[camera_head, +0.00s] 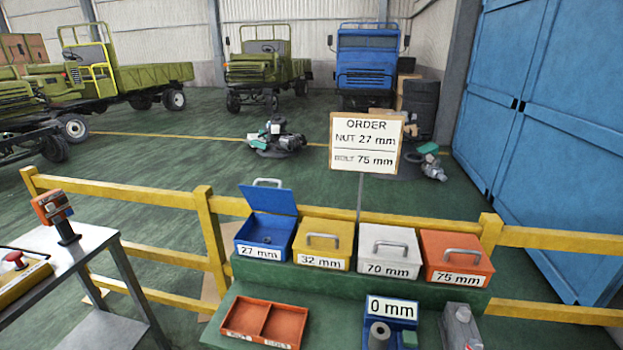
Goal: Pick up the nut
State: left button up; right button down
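An order sign (366,143) reads NUT 27 mm and BOLT 75 mm. The blue box (258,253) labelled 27 mm stands at the left of the row with its lid (267,200) raised. Small dark shapes show inside it, too small to tell apart as nuts. The yellow 32 mm box (322,248), the white 70 mm box (389,253) and the orange 75 mm box (456,260) are closed. An orange two-compartment tray (264,322) sits in front on the lower step and looks empty. Neither of my grippers is in view.
A blue device (390,312) displaying 0 mm, with a grey cylinder (379,336), stands right of the tray. A grey metal item (460,328) is farther right. A yellow rail (207,235) runs behind the bench. A metal side table (60,250) stands left.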

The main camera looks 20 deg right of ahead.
aim_at(282, 231)
jog(key=i+j+z, duration=0.25)
jog(key=j, duration=0.15)
jog(key=i+j+z, duration=0.1)
jog(key=j+z, duration=0.2)
jog(key=i+j+z, duration=0.1)
jog(key=j+z, duration=0.15)
jog(key=j, duration=0.25)
jog(key=j+z, duration=0.3)
jog(key=j, duration=0.15)
jog(key=i, duration=0.05)
